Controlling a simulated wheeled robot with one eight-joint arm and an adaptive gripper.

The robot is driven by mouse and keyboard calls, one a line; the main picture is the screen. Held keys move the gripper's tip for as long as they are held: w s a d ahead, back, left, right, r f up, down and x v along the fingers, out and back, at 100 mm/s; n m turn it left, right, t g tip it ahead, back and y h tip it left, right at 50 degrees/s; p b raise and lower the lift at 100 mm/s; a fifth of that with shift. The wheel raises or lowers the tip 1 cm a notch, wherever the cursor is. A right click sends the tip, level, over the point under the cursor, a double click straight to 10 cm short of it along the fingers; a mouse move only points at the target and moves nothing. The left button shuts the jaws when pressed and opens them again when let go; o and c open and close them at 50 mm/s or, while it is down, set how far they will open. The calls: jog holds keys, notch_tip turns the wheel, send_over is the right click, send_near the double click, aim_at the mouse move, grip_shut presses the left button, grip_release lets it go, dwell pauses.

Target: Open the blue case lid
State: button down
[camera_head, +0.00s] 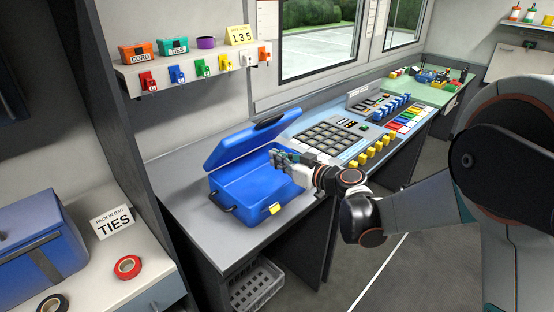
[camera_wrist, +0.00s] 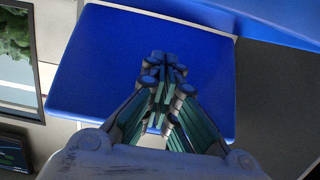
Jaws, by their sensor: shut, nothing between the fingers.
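The blue case (camera_head: 250,190) stands on the grey counter with its lid (camera_head: 245,140) raised and tilted back, so the blue inside shows. A yellow tag (camera_head: 275,209) is on the case's front edge. My gripper (camera_head: 277,156) is over the right side of the case, close to the lid's right end. In the wrist view a broad blue panel of the case (camera_wrist: 90,70) fills the area behind my gripper (camera_wrist: 163,62), whose fingers are together with nothing between them. I cannot tell whether the fingertips touch the lid.
A control panel with grey keys (camera_head: 328,138) and yellow switches (camera_head: 371,150) lies right of the case. A shelf with small boxes and coloured tags (camera_head: 197,72) is on the wall behind. A second blue case (camera_head: 40,250) and red tape (camera_head: 128,267) are at the lower left.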

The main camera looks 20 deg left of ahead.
aim_at(257, 141)
jog(key=shift+w+a, duration=0.1)
jog(key=shift+a, duration=0.15)
jog(key=shift+a, duration=0.15)
jog(key=shift+w+a+r+p, duration=0.1)
jog(key=shift+w+a+r, duration=0.4)
jog(key=shift+a, duration=1.05)
jog(key=shift+w+a+r+p, duration=0.1)
jog(key=shift+w+a, duration=0.75)
jog(key=shift+a, duration=0.7)
jog(key=shift+w+a+r+p, duration=0.1)
jog(key=shift+w+a+r, duration=0.15)
jog(key=shift+w+a, duration=0.85)
jog(key=f+b+v, duration=0.1)
jog(key=f+v, duration=0.1)
jog(key=v, duration=1)
jog(key=s+f+b+v, duration=0.1)
jog(key=f+v, duration=0.1)
jog(key=v, duration=1.1)
jog(key=shift+s, duration=0.35)
jog(key=shift+d, duration=0.15)
